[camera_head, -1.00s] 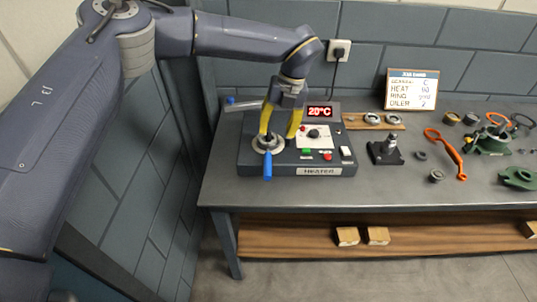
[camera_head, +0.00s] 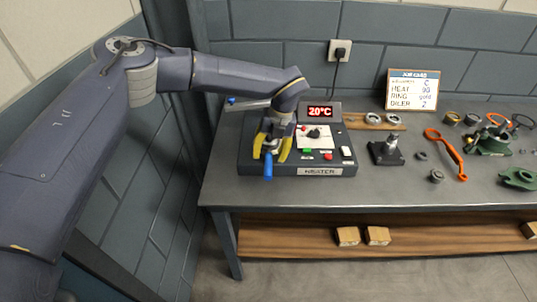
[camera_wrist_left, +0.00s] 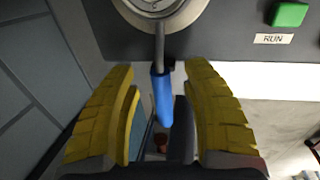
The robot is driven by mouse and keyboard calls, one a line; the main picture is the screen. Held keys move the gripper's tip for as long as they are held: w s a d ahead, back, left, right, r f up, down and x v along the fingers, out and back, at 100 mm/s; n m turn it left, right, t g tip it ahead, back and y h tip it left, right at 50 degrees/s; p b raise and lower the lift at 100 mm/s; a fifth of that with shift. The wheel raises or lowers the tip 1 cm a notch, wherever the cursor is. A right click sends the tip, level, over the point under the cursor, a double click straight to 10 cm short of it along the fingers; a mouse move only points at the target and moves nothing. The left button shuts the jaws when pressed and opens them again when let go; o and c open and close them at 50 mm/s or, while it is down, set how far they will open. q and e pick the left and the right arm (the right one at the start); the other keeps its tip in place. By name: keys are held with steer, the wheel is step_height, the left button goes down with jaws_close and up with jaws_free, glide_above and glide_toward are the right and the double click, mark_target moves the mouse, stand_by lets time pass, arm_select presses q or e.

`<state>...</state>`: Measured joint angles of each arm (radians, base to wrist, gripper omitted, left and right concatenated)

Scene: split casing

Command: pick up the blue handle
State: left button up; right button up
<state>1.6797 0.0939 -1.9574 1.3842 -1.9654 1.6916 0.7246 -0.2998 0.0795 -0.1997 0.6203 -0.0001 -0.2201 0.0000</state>
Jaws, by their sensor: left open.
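The blue handle (camera_head: 268,165) sticks out toward the front of the heater (camera_head: 300,171), at its left end. In the left wrist view the handle (camera_wrist_left: 162,98) joins a grey rod that runs to a round metal plate (camera_wrist_left: 160,8). My left gripper (camera_head: 270,152) has yellow fingers and is open. In the left wrist view its fingers (camera_wrist_left: 163,112) stand on either side of the handle, with a gap on both sides. My right gripper is not in view.
The heater has a red 20°C display (camera_head: 320,111) and a green button (camera_wrist_left: 289,14). A dark stand (camera_head: 385,152), an orange tool (camera_head: 446,150) and green parts (camera_head: 518,178) lie to the right. Another blue-ended lever (camera_head: 232,100) is behind the gripper.

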arm_select(q)
steer(key=shift+a+f, duration=0.2)
steer(key=shift+f, duration=0.75)
jaws_close()
steer(key=shift+r, duration=0.1)
